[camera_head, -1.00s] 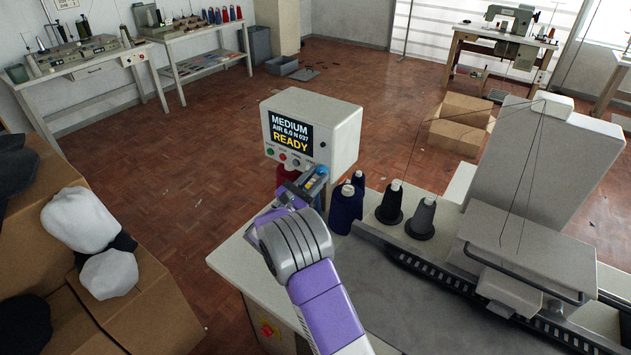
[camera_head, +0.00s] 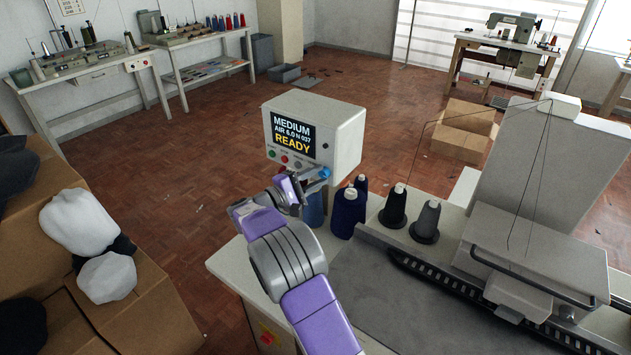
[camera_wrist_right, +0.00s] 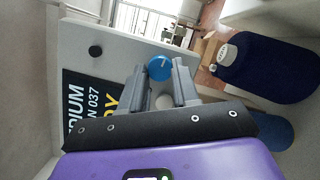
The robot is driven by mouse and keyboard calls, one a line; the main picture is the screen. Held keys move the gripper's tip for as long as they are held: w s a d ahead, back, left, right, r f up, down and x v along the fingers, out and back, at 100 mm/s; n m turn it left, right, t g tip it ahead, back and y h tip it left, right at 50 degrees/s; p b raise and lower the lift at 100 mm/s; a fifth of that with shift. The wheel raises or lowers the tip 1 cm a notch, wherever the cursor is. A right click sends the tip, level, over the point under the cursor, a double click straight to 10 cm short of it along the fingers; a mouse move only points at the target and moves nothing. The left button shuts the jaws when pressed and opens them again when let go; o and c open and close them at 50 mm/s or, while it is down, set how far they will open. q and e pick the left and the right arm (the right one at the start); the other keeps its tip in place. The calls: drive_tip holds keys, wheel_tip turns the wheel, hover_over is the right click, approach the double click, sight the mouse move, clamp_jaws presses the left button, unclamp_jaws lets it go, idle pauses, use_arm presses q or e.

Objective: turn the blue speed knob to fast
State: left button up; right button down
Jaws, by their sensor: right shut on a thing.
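The blue speed knob (camera_head: 325,173) is at the lower right of the front of the white control box (camera_head: 345,135). The box's screen (camera_head: 292,136) reads MEDIUM, AIR 6.0 N 037 and READY. My right gripper (camera_head: 318,178) is at the box front and shut on the knob. In the right wrist view the blue knob (camera_wrist_right: 160,68) with a pale pointer line sits between the two grey fingers (camera_wrist_right: 163,80). The fingers hide part of the knob's sides. My left gripper is not in view.
Blue thread cones (camera_head: 347,213), a black cone (camera_head: 394,207) and a grey cone (camera_head: 426,221) stand right of the gripper on the table. A red button (camera_head: 272,155) and a green button (camera_head: 284,159) are left of the knob. Boxes with white cloth (camera_head: 85,222) stand at left.

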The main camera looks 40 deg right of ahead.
drive_tip(key=shift+r+m+y+b, duration=0.15)
drive_tip(key=shift+m+y+b, duration=0.6)
drive_tip(key=shift+m, duration=1.35)
drive_tip(key=c, duration=0.8)
unclamp_jaws()
drive_tip(key=shift+a, duration=0.1)
drive_tip(key=a, duration=0.3)
drive_tip(key=a+p, duration=0.1)
drive_tip(key=a, duration=0.3)
drive_tip(key=shift+w+a+r+p, duration=0.2)
drive_tip(key=shift+p, duration=0.1)
